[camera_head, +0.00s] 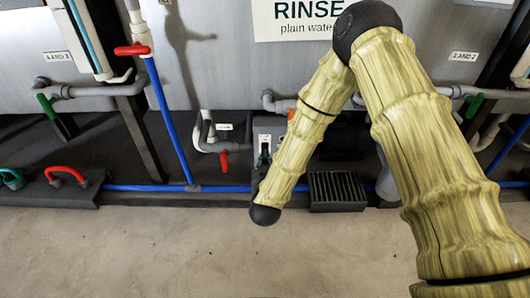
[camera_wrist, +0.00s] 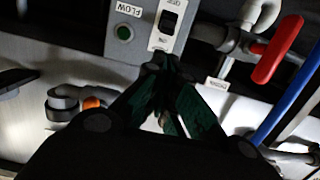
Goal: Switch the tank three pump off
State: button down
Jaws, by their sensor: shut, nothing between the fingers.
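The pump switch (camera_wrist: 168,22) is a black rocker on a white plate, beside a green round light or button (camera_wrist: 124,32) labelled FLOW. In the head view its grey box with the white plate (camera_head: 264,148) stands under the tank, just left of my forearm. Whether the rocker is on or off is too small to tell. My gripper (camera_wrist: 160,65) is shut and empty, its dark green fingers meeting just short of the plate's near edge; I cannot tell whether they touch it. In the head view the gripper is not seen. The tank (camera_head: 240,75) bears a RINSE plain water sign.
A red-handled valve (camera_wrist: 278,50), also seen in the head view (camera_head: 223,160), sits close beside the switch box. A blue pipe (camera_head: 225,189) runs along the base. A black grate (camera_head: 337,191) lies right of my forearm. The floor (camera_head: 150,245) in front is clear.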

aim_at(265, 147)
jog(key=w+b, duration=0.1)
jog(key=w, duration=0.1)
jog(key=w+f+b, duration=0.1)
jog(key=w, duration=0.2)
jog(key=w+b, duration=0.1)
jog(key=w, duration=0.1)
jog(key=shift+w+f, duration=0.2)
jog(key=shift+f, duration=0.05)
jog(key=shift+w+b, duration=0.5)
jog(key=shift+w, duration=0.35)
jog(key=shift+d, duration=0.15)
jog(key=shift+f, duration=0.1)
